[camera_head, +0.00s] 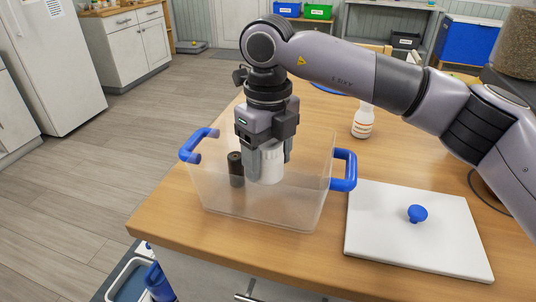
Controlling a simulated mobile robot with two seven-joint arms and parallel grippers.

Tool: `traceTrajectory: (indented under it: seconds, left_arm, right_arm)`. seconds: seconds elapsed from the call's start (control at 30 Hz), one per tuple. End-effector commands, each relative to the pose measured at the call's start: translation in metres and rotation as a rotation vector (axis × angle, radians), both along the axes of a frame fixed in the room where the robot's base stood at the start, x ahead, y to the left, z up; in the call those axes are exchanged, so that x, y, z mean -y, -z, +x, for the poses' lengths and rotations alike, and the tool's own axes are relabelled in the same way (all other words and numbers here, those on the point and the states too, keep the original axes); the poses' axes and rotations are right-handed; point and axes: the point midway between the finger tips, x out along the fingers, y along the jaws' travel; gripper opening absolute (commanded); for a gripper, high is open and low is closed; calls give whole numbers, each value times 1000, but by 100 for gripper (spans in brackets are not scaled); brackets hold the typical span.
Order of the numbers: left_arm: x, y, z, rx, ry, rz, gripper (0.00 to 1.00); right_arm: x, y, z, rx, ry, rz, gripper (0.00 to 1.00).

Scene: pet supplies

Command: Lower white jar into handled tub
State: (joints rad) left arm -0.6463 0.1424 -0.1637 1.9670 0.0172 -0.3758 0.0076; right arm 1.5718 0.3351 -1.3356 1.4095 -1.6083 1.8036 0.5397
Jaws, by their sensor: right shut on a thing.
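The handled tub (310,205) is clear plastic with blue handles at its left and right sides. It stands near the table's front left corner. My right gripper (263,158) points down inside the tub's outline, with its fingers shut on the white jar (271,166). The jar is upright, and its upper part is between the fingers. I cannot tell whether its base touches the tub floor. A dark cylinder (236,170) with a black top stands to the left of the jar, seen through the tub wall. My left gripper is not in view.
A white board (390,245) with a blue knob (417,213) lies right of the tub. A white bottle (362,122) stands behind it. The wooden table (180,240) is bare in front of the tub. My right arm spans the table's right side.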

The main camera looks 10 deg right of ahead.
Motion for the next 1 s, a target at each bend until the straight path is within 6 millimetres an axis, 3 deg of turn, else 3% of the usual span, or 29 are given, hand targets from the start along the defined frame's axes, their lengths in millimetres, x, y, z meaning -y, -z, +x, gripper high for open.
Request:
traceTrajectory:
  seconds: [1.0]
  left_arm:
    - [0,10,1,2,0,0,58]
  right_arm:
    - [0,16,0,0,0,0,32]
